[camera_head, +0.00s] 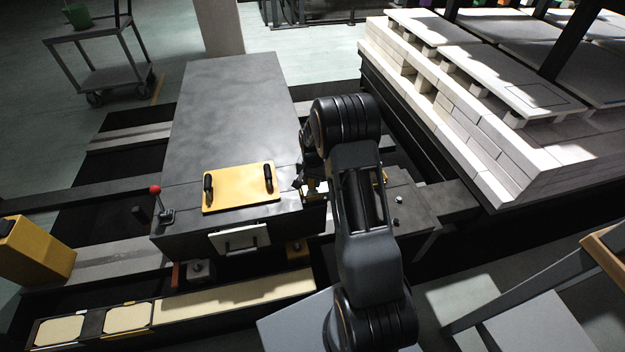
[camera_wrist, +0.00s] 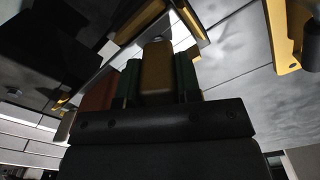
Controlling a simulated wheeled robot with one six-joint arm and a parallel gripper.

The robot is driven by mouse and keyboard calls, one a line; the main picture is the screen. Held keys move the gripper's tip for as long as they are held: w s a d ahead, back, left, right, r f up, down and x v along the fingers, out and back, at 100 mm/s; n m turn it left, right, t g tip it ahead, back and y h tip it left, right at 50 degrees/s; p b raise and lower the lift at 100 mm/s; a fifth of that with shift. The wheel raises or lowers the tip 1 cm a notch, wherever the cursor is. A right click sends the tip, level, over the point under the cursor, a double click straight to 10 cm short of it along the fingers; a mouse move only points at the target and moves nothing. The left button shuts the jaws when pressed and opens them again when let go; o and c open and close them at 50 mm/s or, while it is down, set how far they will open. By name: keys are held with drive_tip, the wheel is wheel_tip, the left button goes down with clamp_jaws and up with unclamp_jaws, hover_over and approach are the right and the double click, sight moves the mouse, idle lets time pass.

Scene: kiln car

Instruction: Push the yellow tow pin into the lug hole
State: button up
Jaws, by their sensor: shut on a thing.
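The yellow tow pin (camera_wrist: 157,72) shows in the wrist view as a yellow-brown block between the green-edged fingers of my gripper (camera_wrist: 157,82). My gripper is shut on it. The pin's far end is dark and hard to make out. In the head view my arm covers most of the gripper; a small yellow part (camera_head: 315,187) shows at its left side, beside the dark grey deck's right front corner. I cannot make out the lug hole in either view; it may be behind my arm or in shadow.
A yellow plate with two black handles (camera_head: 240,188) lies on the dark grey deck (camera_head: 225,110), left of my arm. A red-knobbed lever (camera_head: 156,190) stands at its left corner. The kiln car's pale brick stack (camera_head: 490,145) rises to the right. A trolley (camera_head: 108,75) stands far left.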

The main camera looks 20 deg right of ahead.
idle(0.3)
drive_tip(key=o, duration=1.3)
drive_tip(key=shift+r, duration=0.25)
drive_tip(key=shift+r+p, duration=1.55)
drive_tip(key=shift+r, duration=0.3)
drive_tip(key=shift+r, duration=0.2)
wheel_tip(320, 180, up, 14)
drive_tip(key=p, duration=0.3)
drive_tip(key=shift+f, duration=0.1)
